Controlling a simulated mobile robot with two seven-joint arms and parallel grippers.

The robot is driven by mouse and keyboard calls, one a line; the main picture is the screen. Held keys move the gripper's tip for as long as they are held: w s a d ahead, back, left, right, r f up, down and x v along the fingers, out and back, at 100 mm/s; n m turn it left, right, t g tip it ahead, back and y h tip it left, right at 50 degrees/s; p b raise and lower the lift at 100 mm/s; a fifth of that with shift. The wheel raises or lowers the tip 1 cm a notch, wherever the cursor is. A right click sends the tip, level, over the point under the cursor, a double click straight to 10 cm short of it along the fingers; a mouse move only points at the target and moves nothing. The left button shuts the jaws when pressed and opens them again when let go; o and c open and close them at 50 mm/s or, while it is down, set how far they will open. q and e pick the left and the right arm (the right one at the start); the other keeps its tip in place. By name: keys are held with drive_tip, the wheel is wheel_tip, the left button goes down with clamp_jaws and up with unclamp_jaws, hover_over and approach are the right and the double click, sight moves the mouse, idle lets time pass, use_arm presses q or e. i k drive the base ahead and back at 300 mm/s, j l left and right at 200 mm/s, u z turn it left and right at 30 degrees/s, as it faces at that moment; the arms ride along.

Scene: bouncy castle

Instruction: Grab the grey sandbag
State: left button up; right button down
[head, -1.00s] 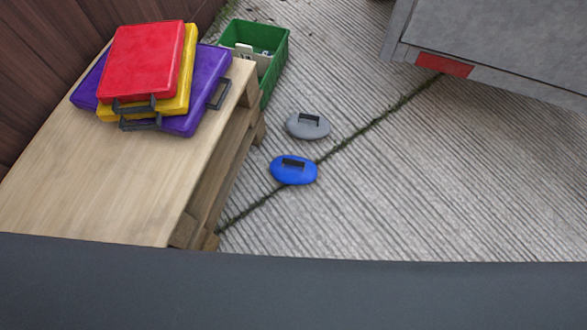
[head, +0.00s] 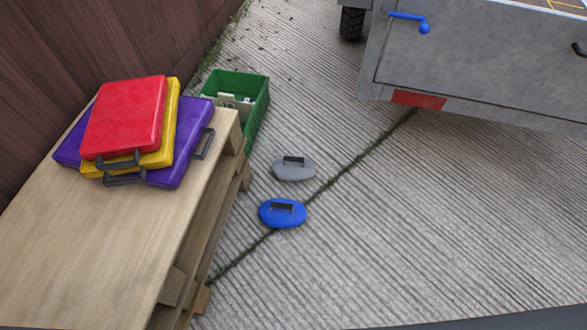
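The grey sandbag (head: 294,170) lies on the concrete ground near the middle of the head view. It is a rounded, flattened bag with a dark handle on top. A blue sandbag (head: 283,214) of the same shape lies just in front of it, slightly to the left. Neither of my grippers shows in the head view.
A wooden pallet table (head: 95,245) stands at the left, with red (head: 125,115), yellow and purple cases stacked on it. A green crate (head: 258,118) stands behind its far corner. A grey trailer (head: 470,75) is at the upper right. Open concrete (head: 450,220) lies to the right.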

sight(285, 168)
drive_tip(key=i+l+z, duration=0.3)
drive_tip(key=i+l, duration=0.75)
drive_tip(key=i, duration=0.2)
drive_tip(key=i+l, duration=0.1)
drive_tip(key=i, duration=0.25)
